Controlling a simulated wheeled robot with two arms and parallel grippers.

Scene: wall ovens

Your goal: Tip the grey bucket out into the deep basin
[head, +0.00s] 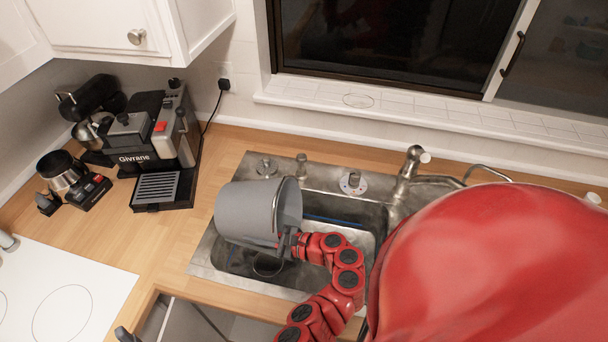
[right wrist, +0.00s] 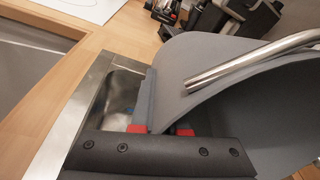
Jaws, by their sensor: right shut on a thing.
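The grey bucket (head: 245,212) is tilted onto its side over the steel sink, its mouth facing right and its bottom to the left. My right gripper (head: 291,241) is shut on the bucket's rim, on the near side of the mouth. In the right wrist view, the bucket's wall (right wrist: 240,90) and metal handle (right wrist: 250,60) fill the right side, with the wall between the gripper's red-tipped fingers (right wrist: 160,130). The basin (head: 345,208) lies beneath and right of the bucket, partly hidden by it and my arm. The bucket's contents cannot be seen. My left gripper is not in view.
A faucet (head: 408,165) stands behind the sink. A coffee machine (head: 155,140) and a small metal-and-black appliance (head: 68,180) stand on the wooden counter to the left. A white cooktop (head: 60,295) is at lower left. My red body hides the sink's right part.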

